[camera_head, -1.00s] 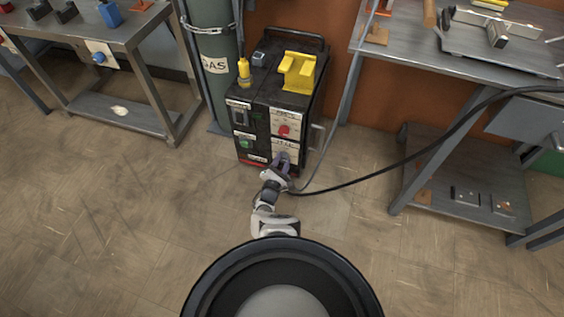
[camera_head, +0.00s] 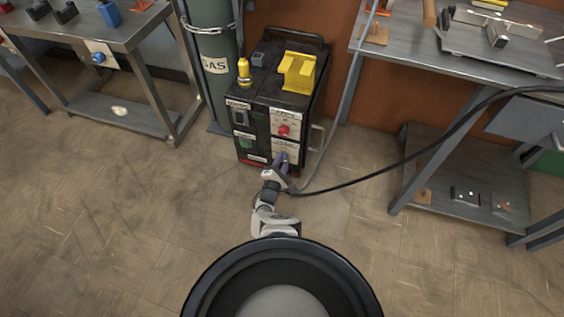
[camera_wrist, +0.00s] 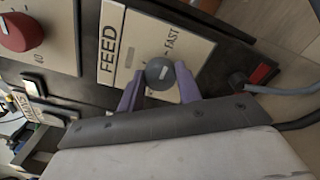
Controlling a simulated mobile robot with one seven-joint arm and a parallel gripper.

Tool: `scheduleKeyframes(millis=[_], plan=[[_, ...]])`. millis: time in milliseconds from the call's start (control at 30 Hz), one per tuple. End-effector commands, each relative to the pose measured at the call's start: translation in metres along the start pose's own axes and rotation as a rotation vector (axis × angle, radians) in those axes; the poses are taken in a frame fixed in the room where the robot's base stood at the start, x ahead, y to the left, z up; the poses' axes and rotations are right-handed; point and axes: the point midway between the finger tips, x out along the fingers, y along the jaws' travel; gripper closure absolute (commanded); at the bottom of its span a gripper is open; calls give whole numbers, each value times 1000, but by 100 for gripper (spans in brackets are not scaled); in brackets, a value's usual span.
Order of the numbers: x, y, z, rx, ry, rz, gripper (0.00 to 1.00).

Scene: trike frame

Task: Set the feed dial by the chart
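The feed dial (camera_wrist: 160,73) is a dark grey round knob with a pale mark on a cream plate lettered FEED (camera_wrist: 110,45) and FAST. My gripper (camera_wrist: 160,80) has its two purple fingers on either side of the dial, with narrow gaps seeming to show; contact is not clear. In the head view my gripper (camera_head: 281,160) is at the lower right of the front of the black welding machine (camera_head: 262,97). The dial itself is mostly hidden there. I cannot make out a chart with readable settings.
A red knob (camera_wrist: 20,32) sits on a separate plate beside the feed plate; it also shows in the head view (camera_head: 284,130). A dark cable (camera_head: 370,178) runs right from the machine's front. A gas cylinder (camera_head: 213,75) stands left. The floor in front is clear.

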Motion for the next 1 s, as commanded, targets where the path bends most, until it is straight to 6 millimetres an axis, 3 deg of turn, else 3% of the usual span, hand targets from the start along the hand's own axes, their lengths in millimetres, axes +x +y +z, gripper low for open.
scheduleKeyframes(millis=[33,167,533,667,1000], plan=[[-2,-1,-1,1,2,-1,60],[-1,-1,-1,0,1,-1,44],[-7,1,0,-1,3,-2,44],[-27,4,2,-2,4,-2,44],[-104,3,1,-3,6,-1,44]])
